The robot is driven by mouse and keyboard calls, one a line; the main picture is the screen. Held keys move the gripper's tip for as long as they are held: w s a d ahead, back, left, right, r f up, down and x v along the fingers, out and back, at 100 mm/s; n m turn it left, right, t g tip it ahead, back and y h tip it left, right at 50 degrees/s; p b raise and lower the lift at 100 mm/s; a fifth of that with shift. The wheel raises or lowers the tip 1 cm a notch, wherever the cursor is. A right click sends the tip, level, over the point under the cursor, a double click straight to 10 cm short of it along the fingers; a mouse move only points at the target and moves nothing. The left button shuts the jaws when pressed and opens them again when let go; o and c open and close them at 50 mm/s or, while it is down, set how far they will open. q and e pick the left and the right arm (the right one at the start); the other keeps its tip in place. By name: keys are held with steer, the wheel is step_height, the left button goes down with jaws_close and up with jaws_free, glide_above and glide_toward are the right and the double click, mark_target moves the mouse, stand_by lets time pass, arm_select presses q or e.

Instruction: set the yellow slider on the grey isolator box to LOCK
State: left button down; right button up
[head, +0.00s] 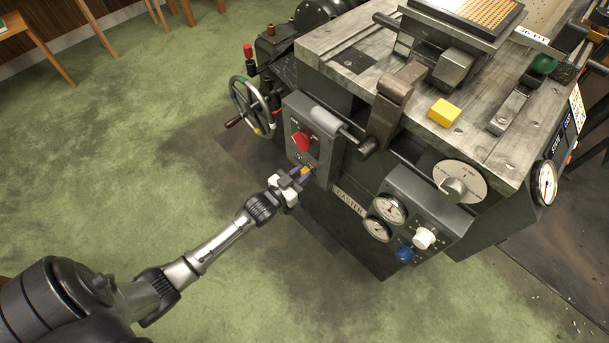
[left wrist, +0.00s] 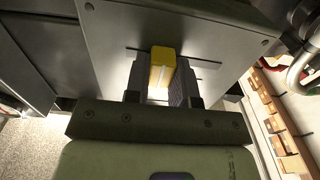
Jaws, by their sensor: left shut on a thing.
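The grey isolator box (head: 322,127) is fixed to the near left side of the machine, with a red rotary knob (head: 303,140) on its face. The yellow slider (head: 305,171) sits low on that face, below the knob. My left gripper (head: 301,174) reaches it from the lower left and is shut on it. In the left wrist view, the yellow slider (left wrist: 162,69) stands between the two dark fingers, and a dark slot runs to both sides of it on the grey face (left wrist: 215,45). The LOCK lettering is not readable. My right gripper is not in view.
A spoked handwheel (head: 252,106) is left of the box. A lever with a grey roller (head: 327,120) juts out just right of the knob. Gauges (head: 390,208), a white knob (head: 424,238) and a blue knob (head: 404,253) are to the right.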

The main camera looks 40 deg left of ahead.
mark_target(299, 160)
arm_select(q)
steer(key=a+p, duration=0.1)
steer(key=a, duration=0.3)
steer(key=shift+w+a, duration=0.15)
steer(key=shift+a, duration=0.05)
steer(key=shift+d+f, duration=0.1)
steer(key=c, duration=1.4)
jaws_free()
steer(key=o, duration=0.4)
steer(key=shift+a, duration=0.3)
steer(key=shift+o, duration=0.2)
steer(key=shift+d, duration=0.15)
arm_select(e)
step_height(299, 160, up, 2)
